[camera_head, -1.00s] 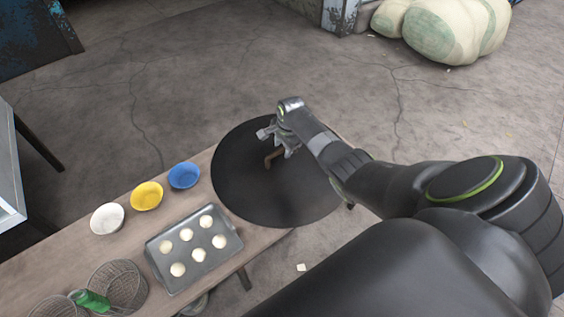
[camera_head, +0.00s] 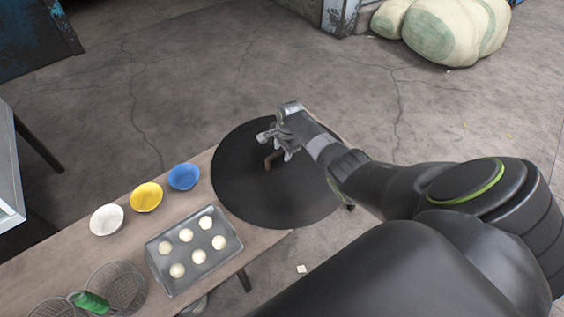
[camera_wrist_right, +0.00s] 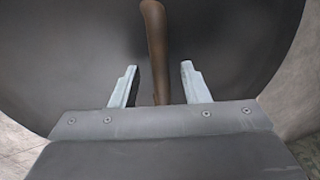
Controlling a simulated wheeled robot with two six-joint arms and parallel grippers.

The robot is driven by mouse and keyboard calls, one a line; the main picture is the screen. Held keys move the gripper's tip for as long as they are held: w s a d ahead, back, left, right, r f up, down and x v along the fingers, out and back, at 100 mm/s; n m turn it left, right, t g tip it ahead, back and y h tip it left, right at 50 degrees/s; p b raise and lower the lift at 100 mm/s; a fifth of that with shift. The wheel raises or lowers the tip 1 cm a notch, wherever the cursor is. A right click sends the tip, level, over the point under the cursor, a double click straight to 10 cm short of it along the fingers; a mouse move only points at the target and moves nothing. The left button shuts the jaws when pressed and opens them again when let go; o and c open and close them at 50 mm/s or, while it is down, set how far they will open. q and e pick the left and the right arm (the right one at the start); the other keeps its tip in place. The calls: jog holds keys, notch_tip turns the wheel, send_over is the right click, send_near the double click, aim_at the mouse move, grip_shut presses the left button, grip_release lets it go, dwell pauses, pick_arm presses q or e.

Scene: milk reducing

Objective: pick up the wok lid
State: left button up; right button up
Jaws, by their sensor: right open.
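The wok lid (camera_head: 240,185) is a large dark round disc at the far right end of the wooden table. A brown handle (camera_head: 269,161) rises from its middle. My right gripper (camera_head: 277,146) is over the lid at the handle, with its arm coming in from the right. In the right wrist view the handle (camera_wrist_right: 155,50) runs between the two open fingers (camera_wrist_right: 158,85), with a gap on both sides. The dark lid (camera_wrist_right: 70,60) fills most of that view behind it. The lower end of the handle is hidden by the gripper body. My left gripper is not in view.
A metal tray (camera_head: 168,280) with several pale round pieces lies left of the lid. Blue (camera_head: 184,177), yellow (camera_head: 146,197) and white (camera_head: 107,219) bowls line the table's back edge. Wire baskets (camera_head: 118,285) and a green object (camera_head: 92,302) are at lower left.

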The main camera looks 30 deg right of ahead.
grip_shut()
dwell(0.4)
jog(key=shift+w+r, duration=0.1)
jog(key=shift+r, duration=0.15)
